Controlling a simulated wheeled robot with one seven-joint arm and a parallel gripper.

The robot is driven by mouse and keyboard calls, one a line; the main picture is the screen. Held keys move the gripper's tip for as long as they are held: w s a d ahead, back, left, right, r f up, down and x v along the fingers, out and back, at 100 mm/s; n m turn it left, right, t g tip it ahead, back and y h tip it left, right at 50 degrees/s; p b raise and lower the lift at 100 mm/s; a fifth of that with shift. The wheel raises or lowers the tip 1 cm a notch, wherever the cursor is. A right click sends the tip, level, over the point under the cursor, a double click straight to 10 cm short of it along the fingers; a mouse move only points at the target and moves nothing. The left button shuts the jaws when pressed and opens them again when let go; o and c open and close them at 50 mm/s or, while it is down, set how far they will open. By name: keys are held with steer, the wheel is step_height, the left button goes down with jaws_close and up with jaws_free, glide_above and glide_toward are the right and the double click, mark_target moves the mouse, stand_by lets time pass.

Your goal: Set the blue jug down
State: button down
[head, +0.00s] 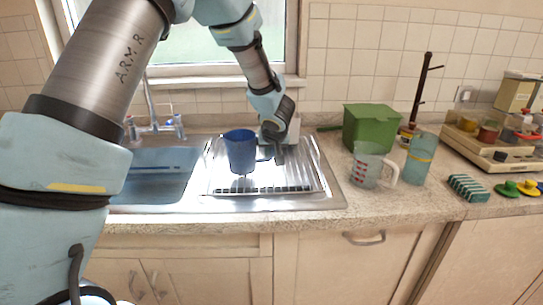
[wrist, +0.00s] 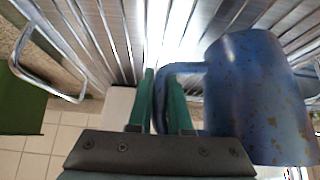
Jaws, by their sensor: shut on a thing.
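The blue jug (head: 240,151) is over the ribbed metal drainboard (head: 225,190) beside the sink, upright in the head view. My gripper (head: 272,154) is at its right side, shut on its handle. In the wrist view the speckled blue jug (wrist: 262,95) fills the right side, and its handle runs between the green fingers of my gripper (wrist: 160,100). Whether the jug's base touches the drainboard or hangs a little above it, I cannot tell.
The sink basin (head: 155,178) lies left, with a tap (head: 152,110) behind it. To the right on the counter stand a green box (head: 371,128), a clear measuring jug (head: 367,167) and a blue-tinted glass (head: 418,160). The drainboard around the jug looks clear.

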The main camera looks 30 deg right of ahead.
steer(key=c, duration=0.8)
jaws_free()
steer(key=shift+f, duration=0.1)
steer(key=shift+c, duration=0.2)
